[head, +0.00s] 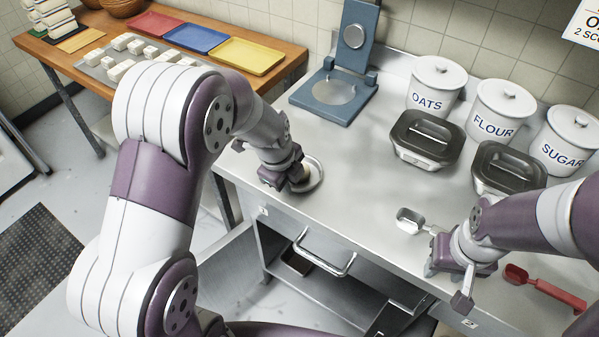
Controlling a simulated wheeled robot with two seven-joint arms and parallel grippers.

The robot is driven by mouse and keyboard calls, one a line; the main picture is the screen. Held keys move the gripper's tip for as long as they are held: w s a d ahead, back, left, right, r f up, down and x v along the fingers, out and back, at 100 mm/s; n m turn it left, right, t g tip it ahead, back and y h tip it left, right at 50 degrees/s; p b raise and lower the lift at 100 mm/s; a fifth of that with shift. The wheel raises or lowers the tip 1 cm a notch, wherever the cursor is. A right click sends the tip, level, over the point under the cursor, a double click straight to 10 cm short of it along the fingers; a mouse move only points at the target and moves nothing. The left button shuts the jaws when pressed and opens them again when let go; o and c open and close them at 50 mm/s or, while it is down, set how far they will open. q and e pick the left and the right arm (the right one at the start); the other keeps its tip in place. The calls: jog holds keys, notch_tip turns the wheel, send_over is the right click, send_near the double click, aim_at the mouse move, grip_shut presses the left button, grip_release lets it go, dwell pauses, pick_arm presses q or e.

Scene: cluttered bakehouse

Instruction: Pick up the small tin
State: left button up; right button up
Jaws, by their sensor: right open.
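Two lidded tins with dark tops stand on the steel counter: one (428,140) in front of the oats canister and one (507,168) in front of the flour canister. I cannot tell for sure which one is the small tin. My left gripper (291,184) is low over the counter's left part, beside a shallow round metal dish (318,176) with a pale round thing in it, partly hidden. Its fingers are too unclear to show their opening. My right gripper (448,285) is open and empty at the front edge, below both tins and apart from them.
White canisters for oats (437,84), flour (499,110) and sugar (567,140) line the back. A pale metal scoop (411,220) and a red scoop (546,287) flank my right gripper. A blue press (335,95) stands at the back left. The counter's middle is clear.

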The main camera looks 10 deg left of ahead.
pick_arm(q)
jog(key=shift+w+f, duration=0.2)
jog(key=shift+f, duration=0.2)
jog(key=shift+s+r, duration=0.1)
jog(key=shift+s, duration=0.05)
grip_shut()
jog(key=shift+r, duration=0.1)
